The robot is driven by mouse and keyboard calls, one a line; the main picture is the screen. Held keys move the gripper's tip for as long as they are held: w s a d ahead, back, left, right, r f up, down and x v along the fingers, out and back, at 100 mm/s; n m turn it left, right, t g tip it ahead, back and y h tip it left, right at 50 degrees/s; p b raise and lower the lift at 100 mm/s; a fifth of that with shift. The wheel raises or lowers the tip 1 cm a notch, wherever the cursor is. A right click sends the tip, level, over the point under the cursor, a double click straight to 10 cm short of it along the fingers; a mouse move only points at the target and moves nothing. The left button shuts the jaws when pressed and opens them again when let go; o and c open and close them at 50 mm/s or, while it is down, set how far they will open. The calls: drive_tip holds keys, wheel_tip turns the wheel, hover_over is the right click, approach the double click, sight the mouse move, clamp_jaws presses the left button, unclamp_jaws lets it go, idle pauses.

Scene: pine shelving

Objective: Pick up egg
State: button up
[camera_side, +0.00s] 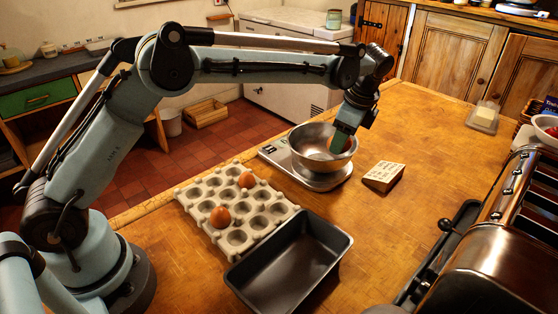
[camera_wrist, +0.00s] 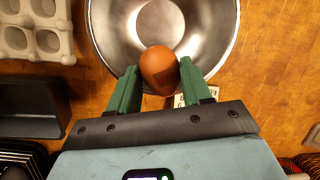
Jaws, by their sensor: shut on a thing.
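In the wrist view a brown egg (camera_wrist: 159,68) sits between the two green fingers of my gripper (camera_wrist: 156,82), which is shut on it. The egg shows in front of the metal bowl (camera_wrist: 218,30). In the side view my gripper (camera_side: 340,142) is at the right part of the bowl (camera_side: 309,160), its fingers reaching down at the bowl's opening; the held egg is hidden there. The bowl stands on a kitchen scale (camera_side: 275,153). Two other brown eggs, a nearer one (camera_side: 220,217) and a farther one (camera_side: 247,180), sit in the egg tray (camera_side: 193,193).
A dark loaf tin (camera_side: 338,246) lies right of the egg tray. A small lettered block (camera_side: 384,177) stands right of the bowl. A brown toaster (camera_side: 470,262) fills the front right. The wooden counter beyond the bowl is clear.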

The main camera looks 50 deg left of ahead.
drive_tip(key=s+d+r, duration=0.4)
drive_tip(key=s+d, duration=0.1)
drive_tip(key=s, duration=0.3)
drive_tip(key=s+d+r, duration=0.5)
drive_tip(key=s, duration=0.3)
drive_tip(key=s+d+f, duration=0.2)
drive_tip(key=s+f, duration=0.3)
drive_tip(key=s, duration=0.5)
drive_tip(key=shift+s+d, duration=0.15)
drive_tip(key=shift+s, duration=0.25)
drive_tip(key=shift+f, duration=2.75)
drive_tip(key=shift+f, duration=2.1)
